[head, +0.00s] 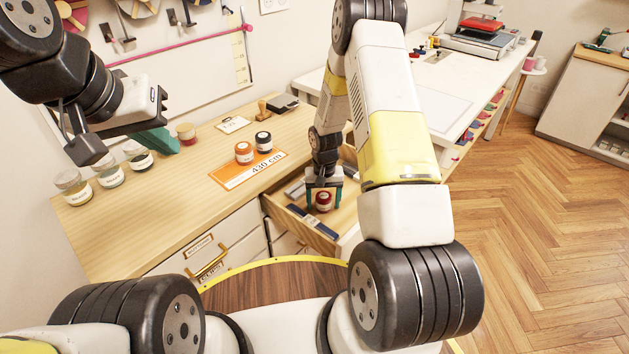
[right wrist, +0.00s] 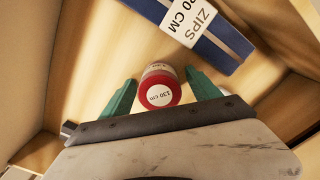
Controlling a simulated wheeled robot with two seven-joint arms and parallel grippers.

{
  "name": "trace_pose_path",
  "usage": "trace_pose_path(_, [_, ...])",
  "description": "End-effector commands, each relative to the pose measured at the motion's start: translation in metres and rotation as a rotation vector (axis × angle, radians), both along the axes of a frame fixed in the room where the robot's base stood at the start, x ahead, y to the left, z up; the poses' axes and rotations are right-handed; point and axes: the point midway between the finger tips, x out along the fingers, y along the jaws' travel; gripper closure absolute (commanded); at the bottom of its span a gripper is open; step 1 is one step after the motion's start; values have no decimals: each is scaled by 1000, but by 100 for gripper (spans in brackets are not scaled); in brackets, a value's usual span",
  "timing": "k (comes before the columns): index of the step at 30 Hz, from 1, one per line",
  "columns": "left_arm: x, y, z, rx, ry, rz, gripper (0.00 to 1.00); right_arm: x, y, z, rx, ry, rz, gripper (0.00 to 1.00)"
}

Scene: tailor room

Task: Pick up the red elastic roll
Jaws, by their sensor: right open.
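The red elastic roll (head: 323,201) stands in the open drawer (head: 294,217) of the wooden desk. In the right wrist view the roll (right wrist: 159,90) has a white "130 cm" label on its red end. My right gripper (head: 324,197) is down in the drawer and open. Its green fingers (right wrist: 161,92) are on either side of the roll, with visible gaps. My left gripper (head: 156,142) is above the left part of the desk, near the jars. Its teal fingers are seen from the side, so its opening is unclear.
A blue zip pack (right wrist: 208,28) labelled "ZIPS" lies in the drawer beyond the roll. The drawer walls are close around my right gripper. Jars (head: 108,171) stand at the left.

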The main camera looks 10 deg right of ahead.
Motion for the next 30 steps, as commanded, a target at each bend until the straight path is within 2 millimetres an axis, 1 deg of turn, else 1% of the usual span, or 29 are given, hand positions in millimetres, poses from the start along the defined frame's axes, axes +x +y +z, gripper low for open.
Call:
trace_pose_path(5, [0, 0, 0, 0, 0, 0, 100, 0, 0, 0, 0, -1, 0, 29])
trace_pose_path(6, [0, 0, 0, 0, 0, 0, 100, 0, 0, 0, 0, -1, 0, 33])
trace_pose_path(8, [0, 0, 0, 0, 0, 0, 100, 0, 0, 0, 0, -1, 0, 44])
trace_pose_path(12, [0, 0, 0, 0, 0, 0, 100, 0, 0, 0, 0, -1, 0, 72])
trace_pose_path(14, [0, 0, 0, 0, 0, 0, 100, 0, 0, 0, 0, -1, 0, 84])
trace_pose_path(15, [0, 0, 0, 0, 0, 0, 100, 0, 0, 0, 0, -1, 0, 92])
trace_pose_path(16, [0, 0, 0, 0, 0, 0, 100, 0, 0, 0, 0, -1, 0, 94])
trace_pose_path(22, [0, 0, 0, 0, 0, 0, 100, 1, 0, 1, 0, -1, 0, 94])
trace_pose_path(24, [0, 0, 0, 0, 0, 0, 100, 1, 0, 5, 0, -3, 0, 94])
trace_pose_path(26, [0, 0, 0, 0, 0, 0, 100, 2, 0, 12, 0, -4, 0, 94])
trace_pose_path(30, [0, 0, 0, 0, 0, 0, 100, 2, 0, 39, -1, -6, 1, 94])
